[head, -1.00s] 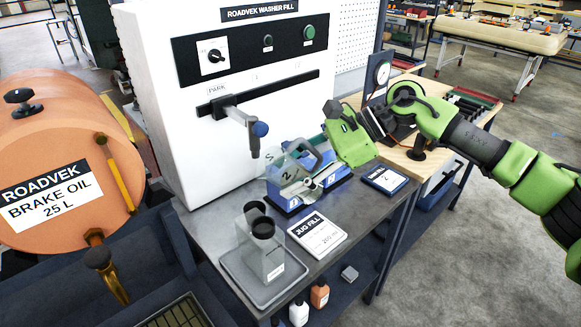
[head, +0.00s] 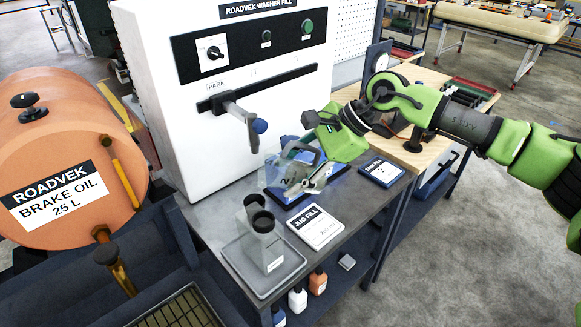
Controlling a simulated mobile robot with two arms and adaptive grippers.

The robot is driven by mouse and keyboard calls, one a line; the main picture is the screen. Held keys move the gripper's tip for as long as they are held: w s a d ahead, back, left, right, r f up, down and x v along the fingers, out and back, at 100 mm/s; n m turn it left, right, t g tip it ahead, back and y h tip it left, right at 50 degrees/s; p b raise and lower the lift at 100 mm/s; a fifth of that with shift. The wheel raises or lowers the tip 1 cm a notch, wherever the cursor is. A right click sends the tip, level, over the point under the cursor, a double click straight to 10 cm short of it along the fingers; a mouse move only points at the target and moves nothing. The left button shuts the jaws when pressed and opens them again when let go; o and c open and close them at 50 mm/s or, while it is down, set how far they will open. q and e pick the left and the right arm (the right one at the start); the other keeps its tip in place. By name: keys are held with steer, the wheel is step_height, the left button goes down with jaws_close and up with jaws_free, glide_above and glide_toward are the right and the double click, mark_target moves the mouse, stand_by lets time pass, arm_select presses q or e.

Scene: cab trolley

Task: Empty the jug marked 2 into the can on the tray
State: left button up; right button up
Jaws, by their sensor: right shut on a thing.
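The clear jug marked 2 (head: 279,172) is held just above the bench, over its blue-edged stand (head: 312,192). My right gripper (head: 318,180) is shut on the jug's handle side, reaching in from the right. The jug looks close to upright. Its liquid level is hard to make out. The grey, see-through can (head: 266,248) with dark round openings stands on the grey tray (head: 236,256) at the front of the bench, to the left of and nearer than the jug. My left gripper is not in view.
The white washer fill machine (head: 210,130) stands behind, its blue-tipped spout lever (head: 260,127) sticking out near the jug. A jug fill card (head: 316,226) and a card marked 2 (head: 381,172) lie on the bench. An orange brake oil drum (head: 60,150) is at left.

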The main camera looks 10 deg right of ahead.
steer(key=shift+a+t+h, duration=0.15)
steer(key=shift+t+h, duration=0.15)
steer(key=shift+h, duration=0.2)
steer(key=shift+a+f+n+h+p, duration=0.1)
steer(key=shift+f+n+h+p, duration=0.3)
steer(key=shift+h, duration=0.2)
steer(key=shift+s+f+t+h, duration=0.1)
steer(key=shift+f+t+h, duration=0.25)
steer(key=shift+h, duration=0.35)
steer(key=shift+a+b, duration=0.1)
steer(key=shift+b, duration=0.3)
steer(key=shift+s+a+f+n+t+h+b, duration=0.1)
steer(key=shift+a+n+t+h+b, duration=0.2)
steer(key=shift+h+b, duration=0.45)
steer(key=shift+s+a+f+n+t+h+b, duration=0.1)
steer(key=shift+t+h+b, duration=0.25)
steer(key=shift+h+b, duration=0.35)
steer(key=shift+s+a+r+t+h+b, duration=0.2)
steer(key=shift+a+r+t+h+b, duration=0.25)
steer(key=shift+h+b, duration=0.25)
steer(key=shift+r, duration=0.2)
steer(key=shift+h, duration=0.25)
steer(key=shift+s, duration=0.1)
